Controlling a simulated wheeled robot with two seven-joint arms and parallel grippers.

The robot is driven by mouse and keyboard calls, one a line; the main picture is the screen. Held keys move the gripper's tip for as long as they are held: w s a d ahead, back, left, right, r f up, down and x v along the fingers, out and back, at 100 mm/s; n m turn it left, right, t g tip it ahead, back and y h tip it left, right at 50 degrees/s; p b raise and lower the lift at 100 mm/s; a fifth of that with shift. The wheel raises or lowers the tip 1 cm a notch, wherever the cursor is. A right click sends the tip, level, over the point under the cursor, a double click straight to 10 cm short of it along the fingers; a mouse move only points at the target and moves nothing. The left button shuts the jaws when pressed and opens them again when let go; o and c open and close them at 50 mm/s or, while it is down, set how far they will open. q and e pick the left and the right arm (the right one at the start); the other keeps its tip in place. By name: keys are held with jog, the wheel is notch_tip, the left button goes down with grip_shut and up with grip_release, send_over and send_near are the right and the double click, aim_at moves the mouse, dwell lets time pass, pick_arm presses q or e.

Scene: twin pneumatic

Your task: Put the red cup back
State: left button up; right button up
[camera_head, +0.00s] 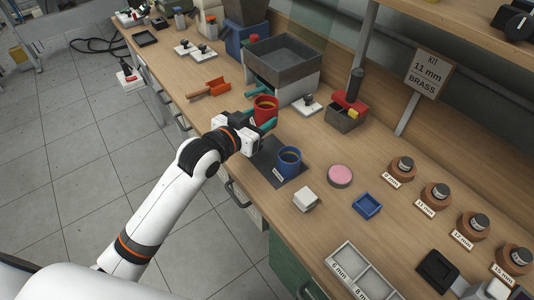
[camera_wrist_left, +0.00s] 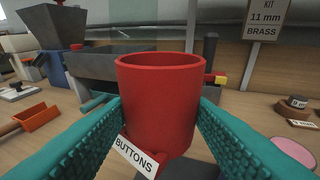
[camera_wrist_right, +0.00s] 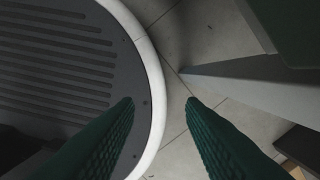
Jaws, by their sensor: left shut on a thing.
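The red cup (camera_head: 265,110) is between the teal fingers of my left gripper (camera_head: 264,124) in the head view. In the left wrist view the red cup (camera_wrist_left: 160,95) is upright, with a finger on each side and a "BUTTONS" label (camera_wrist_left: 139,156) low on its front. The left gripper is shut on the cup. A blue cup (camera_head: 289,161) stands on a dark mat (camera_head: 262,163) just in front. My right gripper (camera_wrist_right: 160,105) shows only in the right wrist view, with its fingers apart and nothing between them, above the floor.
A grey bin (camera_head: 283,66) stands behind the red cup. An orange scoop (camera_head: 210,89) lies to the left. A white block (camera_head: 305,198), a pink disc (camera_head: 339,176) and a blue tray (camera_head: 367,205) lie to the right. Labelled round holders (camera_head: 435,195) line the right side.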

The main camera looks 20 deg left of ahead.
pick_arm(q)
jog(key=shift+w+f+h, duration=0.2)
jog(key=shift+w+h, duration=0.1)
jog(key=shift+f+b, duration=0.15)
jog(key=shift+b, duration=0.15)
send_over(261, 153)
notch_tip(261, 153, down, 5)
jog(key=shift+f, duration=2.2)
jog(key=o, duration=1.1)
jog(key=shift+f, duration=0.1)
jog(key=shift+c, duration=0.2)
